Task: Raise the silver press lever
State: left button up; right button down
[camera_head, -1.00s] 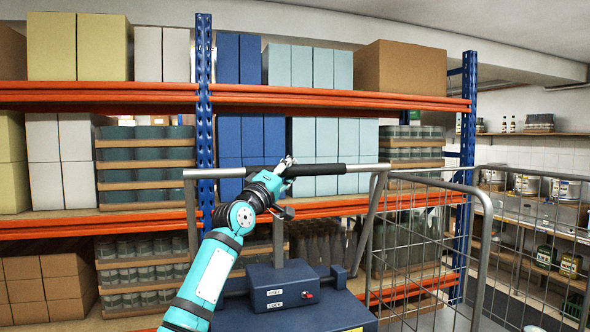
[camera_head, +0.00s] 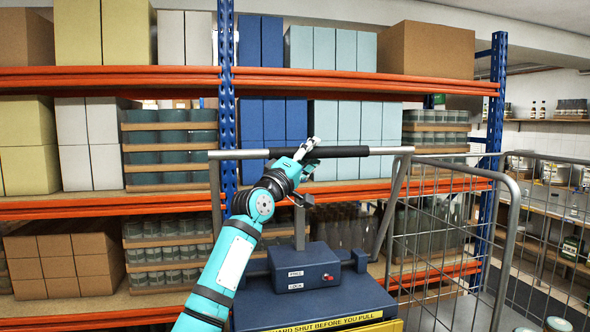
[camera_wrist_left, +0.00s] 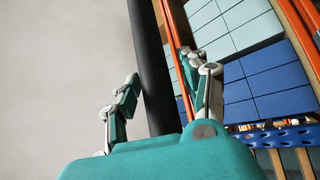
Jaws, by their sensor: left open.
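The silver press lever (camera_head: 398,170) is a wide frame with a bent side arm, joined by a level crossbar with a black grip (camera_head: 345,152). It stands raised above the blue press body (camera_head: 318,271), which bears "FREE" and "LOCK" labels and a red button. My left gripper (camera_head: 309,148) is at the black grip, left of its middle. In the left wrist view the black grip (camera_wrist_left: 148,60) runs between the open fingers of the gripper (camera_wrist_left: 158,70). Whether a finger touches it, I cannot tell. My right gripper is in neither view.
A yellow strip (camera_head: 330,323) on the press front warns about the guard. A wire cage trolley (camera_head: 511,250) stands close on the right. Behind, orange shelf beams (camera_head: 300,79) carry boxes and jars, with a blue upright (camera_head: 227,110) behind my arm.

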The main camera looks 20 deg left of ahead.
pick_arm(q)
jog(key=v, duration=1)
jog(key=shift+s, duration=0.25)
jog(key=shift+f, duration=0.15)
